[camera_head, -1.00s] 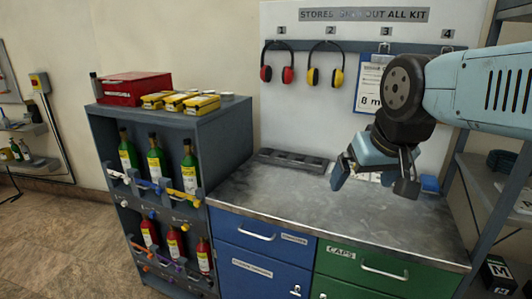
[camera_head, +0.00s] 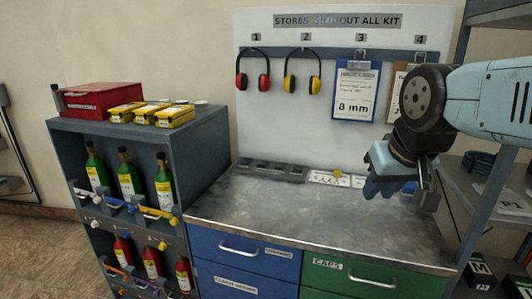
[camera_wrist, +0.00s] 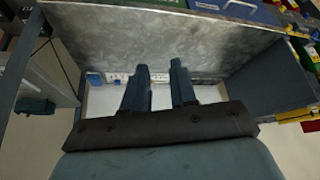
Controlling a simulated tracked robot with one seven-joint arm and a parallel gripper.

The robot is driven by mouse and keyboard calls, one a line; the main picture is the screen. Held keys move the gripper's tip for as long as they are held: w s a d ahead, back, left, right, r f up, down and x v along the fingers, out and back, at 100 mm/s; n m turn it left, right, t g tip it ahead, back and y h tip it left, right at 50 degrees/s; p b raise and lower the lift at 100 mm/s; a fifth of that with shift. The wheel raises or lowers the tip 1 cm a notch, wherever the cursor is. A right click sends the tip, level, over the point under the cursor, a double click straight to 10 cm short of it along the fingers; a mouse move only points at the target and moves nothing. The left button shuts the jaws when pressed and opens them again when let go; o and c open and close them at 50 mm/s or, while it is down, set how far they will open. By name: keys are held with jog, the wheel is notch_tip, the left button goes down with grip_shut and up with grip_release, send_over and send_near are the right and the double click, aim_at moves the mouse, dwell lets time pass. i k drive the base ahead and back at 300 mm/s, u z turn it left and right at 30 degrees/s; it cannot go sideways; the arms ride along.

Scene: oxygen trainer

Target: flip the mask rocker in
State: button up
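My gripper (camera_head: 405,190) hangs over the right part of the grey counter in the head view. In the wrist view its two dark fingers (camera_wrist: 159,88) stand apart with nothing between them. No mask rocker can be made out in either view. A white marked strip (camera_head: 330,179) lies at the back of the counter, just left of my gripper. In the wrist view a small white marked panel (camera_wrist: 117,78) and a small blue box (camera_wrist: 95,79) show left of the fingers. I cannot tell whether either bears a rocker.
The counter (camera_head: 290,210) is mostly clear, with a dark slotted rack (camera_head: 270,170) at its back. Ear defenders (camera_head: 303,75) and a clipboard (camera_head: 356,92) hang behind. A bottle shelf (camera_head: 210,135) stands left, a rack (camera_head: 495,200) right.

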aim_at(247, 161)
jog(key=u, duration=1)
jog(key=i, duration=0.1)
jog(key=z, duration=2.65)
jog(key=k, duration=0.95)
jog(key=u, duration=1.65)
jog(key=i, duration=1)
jog(key=u, duration=0.05)
